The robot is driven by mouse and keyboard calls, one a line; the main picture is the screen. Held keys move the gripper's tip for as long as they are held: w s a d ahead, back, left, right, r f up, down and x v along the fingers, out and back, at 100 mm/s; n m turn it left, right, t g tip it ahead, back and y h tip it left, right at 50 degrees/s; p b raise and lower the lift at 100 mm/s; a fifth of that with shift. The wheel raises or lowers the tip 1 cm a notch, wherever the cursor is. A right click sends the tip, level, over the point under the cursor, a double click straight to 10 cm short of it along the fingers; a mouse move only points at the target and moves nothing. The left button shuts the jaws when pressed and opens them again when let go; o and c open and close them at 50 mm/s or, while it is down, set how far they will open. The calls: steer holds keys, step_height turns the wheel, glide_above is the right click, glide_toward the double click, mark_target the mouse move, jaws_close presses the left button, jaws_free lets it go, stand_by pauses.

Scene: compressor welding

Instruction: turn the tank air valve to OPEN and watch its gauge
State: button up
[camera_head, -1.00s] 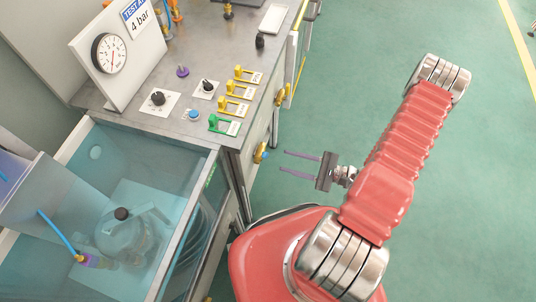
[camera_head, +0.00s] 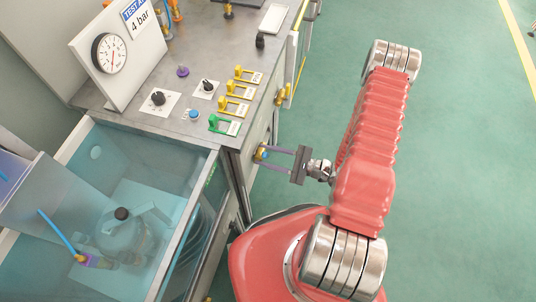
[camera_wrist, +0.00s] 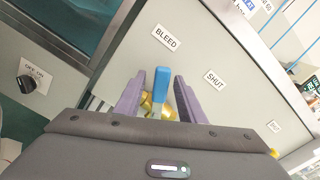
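A valve with a blue handle (camera_wrist: 162,92) and yellow body (camera_wrist: 158,110) sits on the grey cabinet side; in the head view the valve (camera_head: 262,153) is small and partly covered by my fingertips. Labels BLEED (camera_wrist: 167,37) and SHUT (camera_wrist: 215,80) are readable; a third label (camera_wrist: 274,127) is too small to read. A round white gauge (camera_head: 109,54) stands on the panel marked 4 bar.
The bench top (camera_head: 215,68) holds black knobs, a blue button (camera_head: 194,115) and yellow and green switches. A clear-walled water tank (camera_head: 75,180) with a submerged vessel (camera_head: 122,235) is at the left. A yellow handle (camera_head: 282,95) is further along the cabinet side. Green floor at right is clear.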

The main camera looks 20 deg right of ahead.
steer(key=shift+c, duration=0.4)
jaws_close()
